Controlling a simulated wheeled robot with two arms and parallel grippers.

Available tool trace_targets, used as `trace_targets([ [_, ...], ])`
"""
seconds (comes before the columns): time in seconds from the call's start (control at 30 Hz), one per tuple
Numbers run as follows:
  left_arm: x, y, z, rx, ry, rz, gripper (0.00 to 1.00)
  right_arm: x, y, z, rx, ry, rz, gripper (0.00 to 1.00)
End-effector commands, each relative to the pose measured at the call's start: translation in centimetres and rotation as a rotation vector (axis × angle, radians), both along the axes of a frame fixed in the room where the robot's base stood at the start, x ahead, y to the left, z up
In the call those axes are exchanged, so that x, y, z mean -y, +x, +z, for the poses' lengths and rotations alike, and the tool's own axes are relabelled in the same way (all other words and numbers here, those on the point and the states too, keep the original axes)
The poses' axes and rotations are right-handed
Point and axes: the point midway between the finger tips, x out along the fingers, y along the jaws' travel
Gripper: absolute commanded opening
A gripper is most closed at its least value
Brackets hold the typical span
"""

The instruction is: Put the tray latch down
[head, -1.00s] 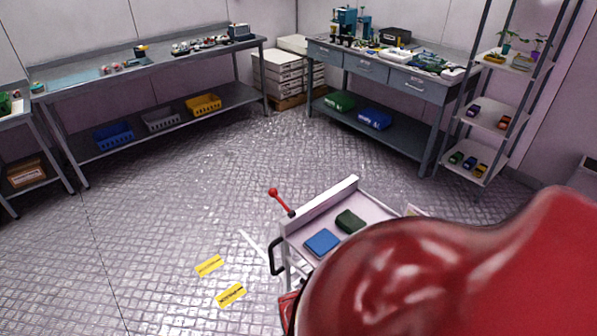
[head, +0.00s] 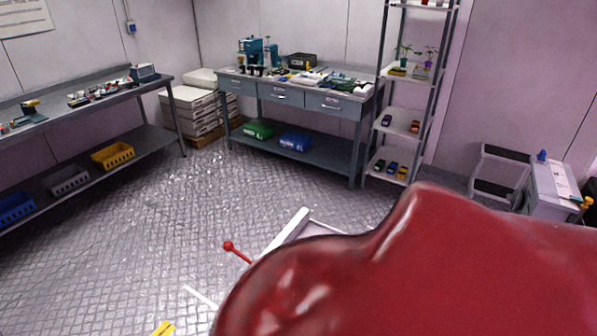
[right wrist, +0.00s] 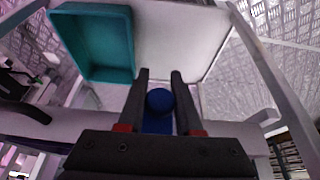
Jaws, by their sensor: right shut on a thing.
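In the right wrist view my right gripper (right wrist: 160,76) points into a white cart or tray frame. Its two dark fingers stand on either side of a round blue knob (right wrist: 159,101) and are shut on it. A blue part shows just below the knob. In the head view a lever with a red ball (head: 228,245) leans out to the left of a white tray (head: 296,228). Most of that tray is hidden by a large red rounded shape close to the camera. The left gripper is not in view.
A teal bin (right wrist: 130,46) sits beside the gripper on a white surface (right wrist: 180,40). In the head view, another white cart (head: 556,188) with a blue knob (head: 542,155) stands at the right. Workbenches and a shelf rack (head: 402,123) line the walls. The left floor is mostly clear.

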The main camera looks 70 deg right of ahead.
Motion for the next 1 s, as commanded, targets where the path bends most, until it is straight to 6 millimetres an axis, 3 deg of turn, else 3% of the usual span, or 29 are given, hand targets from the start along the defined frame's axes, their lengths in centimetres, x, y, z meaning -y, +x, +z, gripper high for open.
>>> trace_targets([
  [0.17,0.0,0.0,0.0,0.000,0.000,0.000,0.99,0.0,-0.2,0.0,-0.002,0.000,-0.003,0.00],
  [0.2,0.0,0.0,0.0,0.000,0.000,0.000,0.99,0.0,-0.2,0.0,-0.002,0.000,-0.003,0.39],
  [0.33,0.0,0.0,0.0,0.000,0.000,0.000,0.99,0.0,-0.2,0.0,-0.002,0.000,-0.003,0.62],
  [0.67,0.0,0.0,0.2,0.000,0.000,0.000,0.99,-0.1,-0.1,0.2,-0.001,0.000,-0.003,0.63],
  [0.9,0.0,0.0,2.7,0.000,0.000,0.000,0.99,-1.0,0.3,3.5,0.000,0.002,-0.004,0.63],
  [1.0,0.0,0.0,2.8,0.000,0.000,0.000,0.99,-1.7,0.3,4.4,-0.003,0.005,-0.006,0.63],
])
